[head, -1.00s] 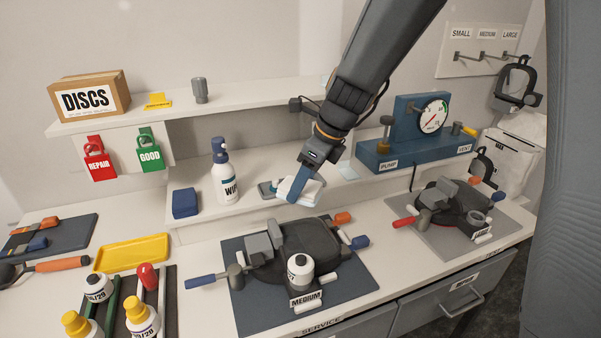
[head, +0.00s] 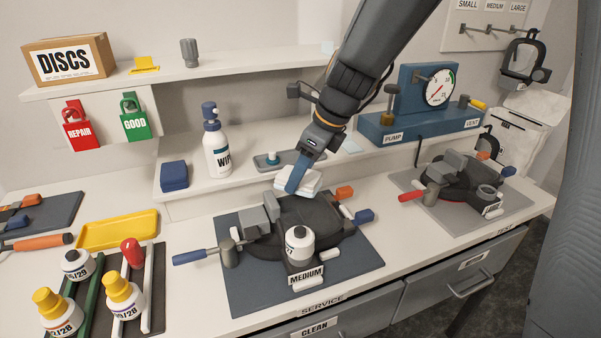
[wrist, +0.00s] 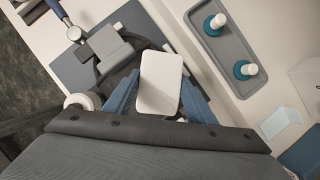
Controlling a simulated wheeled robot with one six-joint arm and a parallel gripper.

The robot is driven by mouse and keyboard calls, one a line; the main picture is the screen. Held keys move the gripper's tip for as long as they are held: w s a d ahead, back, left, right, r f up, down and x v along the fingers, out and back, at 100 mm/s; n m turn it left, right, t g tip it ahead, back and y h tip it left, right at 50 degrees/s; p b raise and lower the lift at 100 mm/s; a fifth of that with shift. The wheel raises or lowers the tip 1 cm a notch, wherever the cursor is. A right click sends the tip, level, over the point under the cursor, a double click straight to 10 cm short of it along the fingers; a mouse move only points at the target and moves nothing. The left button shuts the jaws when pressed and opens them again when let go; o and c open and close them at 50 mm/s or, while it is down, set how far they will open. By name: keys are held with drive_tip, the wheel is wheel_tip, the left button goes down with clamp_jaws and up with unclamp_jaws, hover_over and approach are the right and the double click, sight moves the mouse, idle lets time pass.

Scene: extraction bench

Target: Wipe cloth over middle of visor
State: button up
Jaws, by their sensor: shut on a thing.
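My gripper (head: 296,181) is shut on a white cloth (head: 311,178), a folded pad. In the wrist view the pale cloth (wrist: 160,84) sits between the two blue fingers. A black mask labelled MEDIUM (head: 318,232) lies on a dark blue mat (head: 350,262), with a grey block and a white canister on it. The cloth is over the far edge of this mask; I cannot tell whether it touches. The visor's middle is not clearly made out, partly hidden by the gripper and cloth in the wrist view.
A blue-handled tool (head: 190,258) sticks out left of the mask. Another mask (head: 466,185) lies on a grey mat to the right. A blue pump unit (head: 415,125) stands behind.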

drive_tip(key=shift+f+b, duration=0.4)
drive_tip(key=shift+f, duration=0.7)
idle(0.7)
